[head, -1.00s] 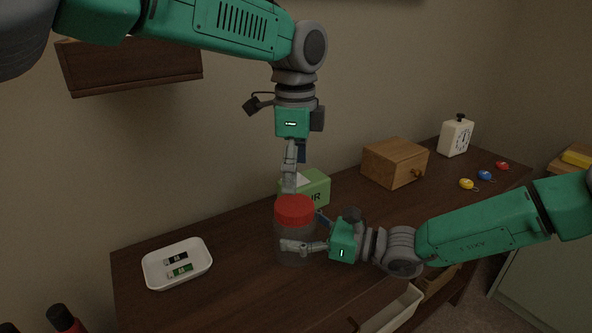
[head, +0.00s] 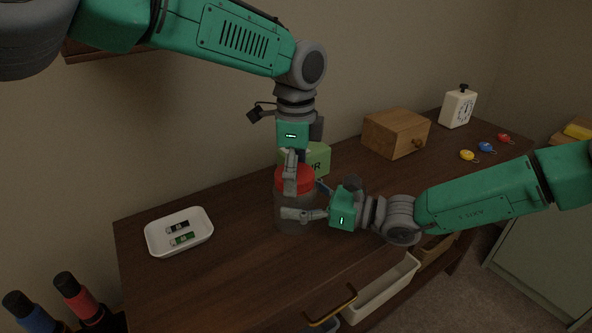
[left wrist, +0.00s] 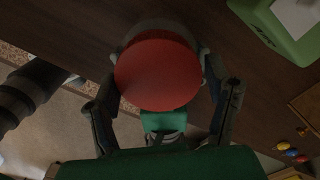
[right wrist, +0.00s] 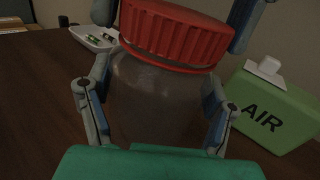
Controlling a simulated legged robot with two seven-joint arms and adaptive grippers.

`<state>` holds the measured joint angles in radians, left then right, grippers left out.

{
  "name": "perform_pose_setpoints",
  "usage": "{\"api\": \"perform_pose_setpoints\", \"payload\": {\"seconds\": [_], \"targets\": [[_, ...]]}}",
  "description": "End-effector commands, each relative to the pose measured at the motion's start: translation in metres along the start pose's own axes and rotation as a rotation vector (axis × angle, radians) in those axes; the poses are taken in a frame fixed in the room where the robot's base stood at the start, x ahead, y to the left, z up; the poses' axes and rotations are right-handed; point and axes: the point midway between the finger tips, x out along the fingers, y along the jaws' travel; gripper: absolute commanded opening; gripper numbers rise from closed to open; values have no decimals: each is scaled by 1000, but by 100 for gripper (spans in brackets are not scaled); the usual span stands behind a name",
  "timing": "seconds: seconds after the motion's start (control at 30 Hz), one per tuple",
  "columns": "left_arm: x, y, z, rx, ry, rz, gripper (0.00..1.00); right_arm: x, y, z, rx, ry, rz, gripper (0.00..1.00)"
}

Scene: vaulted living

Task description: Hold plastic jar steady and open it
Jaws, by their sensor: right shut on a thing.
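The plastic jar (head: 293,217) stands upright on the brown table, with a grey see-through body and a red ribbed lid (head: 295,178). My right gripper (head: 305,208) comes in from the right and is shut on the jar body; its fingers lie on both sides of the jar (right wrist: 160,95) in the right wrist view. My left gripper (head: 291,180) points down from above, its open fingers on either side of the lid. The left wrist view shows the round lid (left wrist: 158,72) from above between those fingers, with a small gap visible at the right finger.
A green AIR box (head: 318,158) stands just behind the jar. A white tray (head: 150,240) with two small sticks is at left. A wooden box (head: 392,133), a white timer (head: 458,108) and several coloured tags are at back right. An open drawer (head: 385,290) juts out in front.

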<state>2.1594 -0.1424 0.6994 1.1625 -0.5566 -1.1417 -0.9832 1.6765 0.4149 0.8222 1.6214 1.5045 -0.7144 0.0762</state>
Motion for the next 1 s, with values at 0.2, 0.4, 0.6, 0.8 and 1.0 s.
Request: {"api": "perform_pose_setpoints", "payload": {"seconds": [0.2, 0.4, 0.6, 0.8, 1.0], "targets": [[0, 0, 0, 0, 0, -1, 29, 0, 0, -1, -1, 2, 0, 0], [-1, 0, 0, -108, -3, -2, 29, 0, 0, -1, -1, 2, 1, 0], [-1, -1, 0, -605, -5, -4, 29, 0, 1, -1, -1, 2, 2, 0], [-1, -1, 0, -1129, -2, -4, 29, 0, 1, -1, -1, 2, 2, 0], [-1, -2, 0, -1415, 3, 0, 29, 1, 1, -1, -1, 3, 3, 0]]}}
